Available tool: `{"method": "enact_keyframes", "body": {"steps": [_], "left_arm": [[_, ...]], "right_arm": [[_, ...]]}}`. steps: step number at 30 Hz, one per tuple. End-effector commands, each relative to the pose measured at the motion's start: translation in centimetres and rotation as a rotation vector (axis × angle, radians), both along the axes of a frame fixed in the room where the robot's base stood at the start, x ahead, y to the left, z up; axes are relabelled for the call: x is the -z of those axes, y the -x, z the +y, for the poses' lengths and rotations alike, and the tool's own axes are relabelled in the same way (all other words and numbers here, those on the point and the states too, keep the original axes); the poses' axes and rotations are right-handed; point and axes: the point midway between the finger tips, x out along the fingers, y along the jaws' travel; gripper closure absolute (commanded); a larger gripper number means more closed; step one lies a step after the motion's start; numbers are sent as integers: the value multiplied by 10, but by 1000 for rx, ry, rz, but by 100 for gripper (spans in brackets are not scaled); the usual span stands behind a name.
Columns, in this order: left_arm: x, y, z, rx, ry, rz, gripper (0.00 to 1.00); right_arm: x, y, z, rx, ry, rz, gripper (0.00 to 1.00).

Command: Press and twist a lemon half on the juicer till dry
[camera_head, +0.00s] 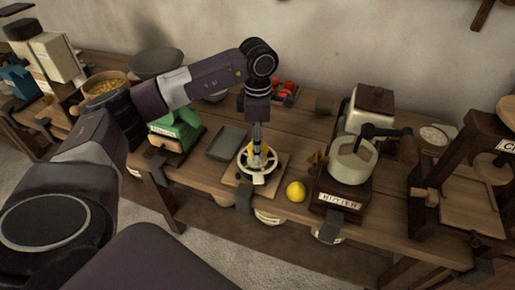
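The juicer (245,177) is a pale, round, spoked piece on a wooden board near the front edge of the bench. Something yellow (264,151), which looks like a lemon half, is in the middle of it, partly hidden by my fingers. My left gripper (257,149) points straight down over the juicer's centre, right at the yellow piece. Its fingers look narrow, and whether they grip the piece is too small to tell. A yellow lemon (296,191) lies on the bench to the right of the juicer. My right gripper is not in view.
A grey tray (226,143) lies left of the juicer, beside a green scale-like device (178,131). A white pot (352,160) on a dark stand labelled "BUTTER" stands at right. Red fruit (288,87) lies behind. A wooden press frame (468,180) is at far right.

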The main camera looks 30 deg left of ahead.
Motion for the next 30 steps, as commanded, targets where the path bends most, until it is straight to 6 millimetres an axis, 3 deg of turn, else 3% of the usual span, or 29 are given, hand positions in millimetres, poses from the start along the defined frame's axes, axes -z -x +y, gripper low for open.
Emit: {"method": "enact_keyframes", "body": {"steps": [5, 15, 20, 23, 30], "left_arm": [[3, 2, 0, -18, -2, 8, 82], [3, 4, 0, -471, -2, 9, 82], [3, 3, 1, -572, -2, 7, 82], [4, 3, 1, -537, -1, 6, 82], [7, 2, 1, -230, -1, 5, 82]], "right_arm": [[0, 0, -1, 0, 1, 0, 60], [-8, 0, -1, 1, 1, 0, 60], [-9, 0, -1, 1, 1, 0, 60], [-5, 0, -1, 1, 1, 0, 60], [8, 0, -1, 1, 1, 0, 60]]}}
